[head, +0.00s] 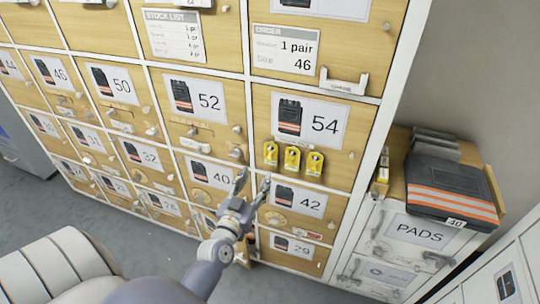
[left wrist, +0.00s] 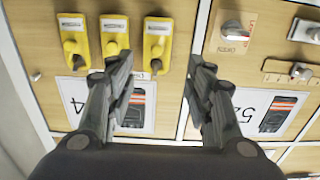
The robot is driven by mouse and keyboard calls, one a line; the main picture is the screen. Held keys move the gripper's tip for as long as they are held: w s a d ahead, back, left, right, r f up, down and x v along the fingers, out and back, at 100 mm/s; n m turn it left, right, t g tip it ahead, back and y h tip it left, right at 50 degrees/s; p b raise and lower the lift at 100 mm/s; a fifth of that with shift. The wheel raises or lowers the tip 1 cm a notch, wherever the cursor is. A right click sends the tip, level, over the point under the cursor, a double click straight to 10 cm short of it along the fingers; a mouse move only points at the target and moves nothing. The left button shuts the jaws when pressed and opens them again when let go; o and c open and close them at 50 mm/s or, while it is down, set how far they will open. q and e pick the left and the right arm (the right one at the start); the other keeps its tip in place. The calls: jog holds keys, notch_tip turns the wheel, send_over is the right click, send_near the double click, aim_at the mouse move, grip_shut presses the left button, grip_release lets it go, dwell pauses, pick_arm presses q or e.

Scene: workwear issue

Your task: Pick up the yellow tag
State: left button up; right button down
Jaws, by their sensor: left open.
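Three yellow tags hang in a row on the locker door marked 54: a left one (head: 271,153), a middle one (head: 292,158) and a right one (head: 315,164). My left gripper (head: 254,181) is open and empty, just below and left of the left tag. The left wrist view is turned over; there the nearest tag (left wrist: 157,42) lies beyond the fingertips (left wrist: 161,72), between their lines. The other two, the middle tag (left wrist: 114,37) and the far one (left wrist: 72,40), are to its left. No contact shows. My right gripper is not in view.
Numbered wooden doors with knobs and label cards surround the tags, including a door card 52 (head: 208,101). An order card (head: 285,48) reads 1 pair, 46. At right, a cabinet marked PADS (head: 419,231) carries a dark folded garment with orange stripes (head: 452,188).

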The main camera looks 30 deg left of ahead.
pick_arm(q)
send_near(271, 153)
jog(key=x, duration=0.2)
jog(key=shift+x, duration=1)
jog(key=x, duration=0.4)
jog(key=shift+w+p, duration=0.1)
jog(key=shift+p, duration=0.25)
jog(key=shift+w+a, duration=0.1)
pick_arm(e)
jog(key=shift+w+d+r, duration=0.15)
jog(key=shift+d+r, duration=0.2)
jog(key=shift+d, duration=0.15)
pick_arm(q)
jog(key=shift+r, duration=0.1)
jog(key=c, duration=0.6)
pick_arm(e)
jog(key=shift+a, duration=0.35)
